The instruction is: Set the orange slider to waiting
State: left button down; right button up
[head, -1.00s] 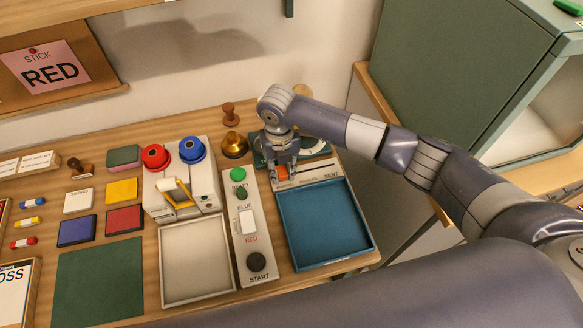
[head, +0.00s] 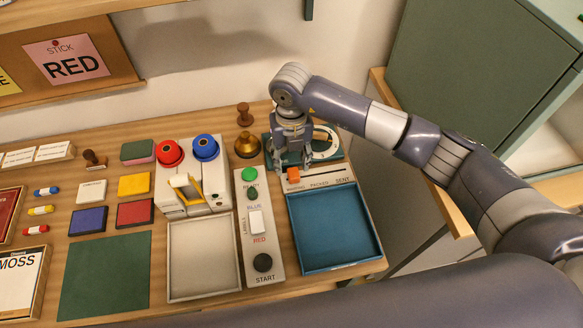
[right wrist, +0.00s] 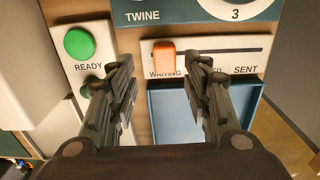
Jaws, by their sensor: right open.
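The orange slider (head: 293,174) sits at the left end of its slot on a white panel (head: 335,171) behind the blue tray. In the right wrist view the orange slider (right wrist: 164,60) stands over the word WAITING, with the empty slot running right toward SENT. My right gripper (head: 292,166) is open at the slider. In the right wrist view the right gripper's fingers (right wrist: 162,68) are apart on either side of the slider, with visible gaps and nothing between them gripped. My left gripper is not in view.
A button panel (head: 259,222) with a green READY button (head: 249,174) stands just left. The blue tray (head: 334,268) lies in front. A teal dial panel (head: 327,153) and a brass bell-shaped object (head: 247,145) are behind and beside the gripper.

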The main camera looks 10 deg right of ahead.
aim_at(291, 173)
notch_tip(291, 173, up, 6)
jog(key=shift+r, duration=0.2)
jog(key=shift+f, duration=0.1)
dwell(0.5)
